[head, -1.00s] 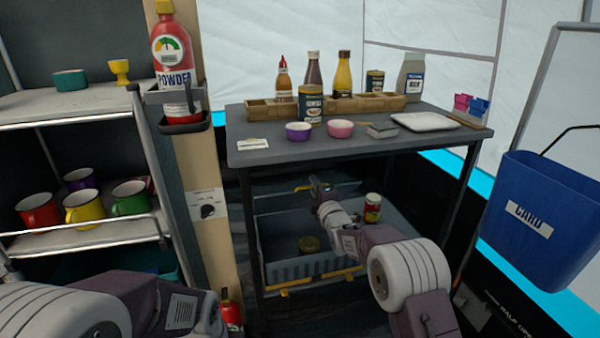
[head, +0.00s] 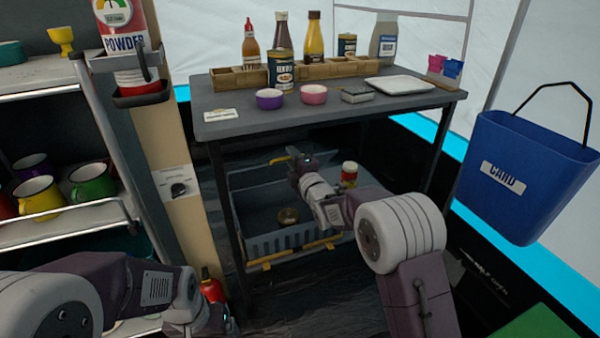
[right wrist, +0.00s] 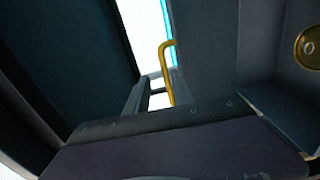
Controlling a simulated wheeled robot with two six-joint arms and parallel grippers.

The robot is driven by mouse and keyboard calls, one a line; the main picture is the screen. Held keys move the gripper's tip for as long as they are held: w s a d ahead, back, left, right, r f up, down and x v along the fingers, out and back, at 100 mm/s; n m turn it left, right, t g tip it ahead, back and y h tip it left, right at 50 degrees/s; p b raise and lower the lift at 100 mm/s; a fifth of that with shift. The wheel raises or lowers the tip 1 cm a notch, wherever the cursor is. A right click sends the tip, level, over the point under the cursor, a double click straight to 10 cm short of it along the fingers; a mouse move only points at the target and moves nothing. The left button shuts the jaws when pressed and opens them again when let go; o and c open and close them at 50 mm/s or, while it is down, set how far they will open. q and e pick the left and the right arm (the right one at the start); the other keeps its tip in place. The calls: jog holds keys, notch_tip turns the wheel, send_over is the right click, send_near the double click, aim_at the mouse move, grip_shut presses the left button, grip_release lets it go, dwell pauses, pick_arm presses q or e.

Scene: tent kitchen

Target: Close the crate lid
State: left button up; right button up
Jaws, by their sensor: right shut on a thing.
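The grey crate (head: 285,243) with yellow latches stands on the floor under the table in the head view. Its top is open, and a can with a brass-coloured top (head: 288,216) shows inside; the can top also shows in the right wrist view (right wrist: 308,48). The crate lid (head: 322,156) is raised at the crate's back, mostly hidden behind my arm. My right gripper (head: 300,162) reaches over the crate and is shut at the lid's edge; its fingertips are hard to make out. My left gripper (head: 213,322) is low, left of the crate, its jaws unclear.
The table (head: 215,125) above holds bottles, bowls and a white tray (head: 400,85). Its legs stand around the crate. A red-lidded jar (head: 349,173) is right of my gripper. A shelf with mugs (head: 40,200) is at left, a blue bin (head: 535,180) at right.

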jog(key=b+v, duration=0.2)
jog(key=v, duration=0.5)
jog(key=shift+b, duration=0.35)
jog(key=shift+r, duration=0.1)
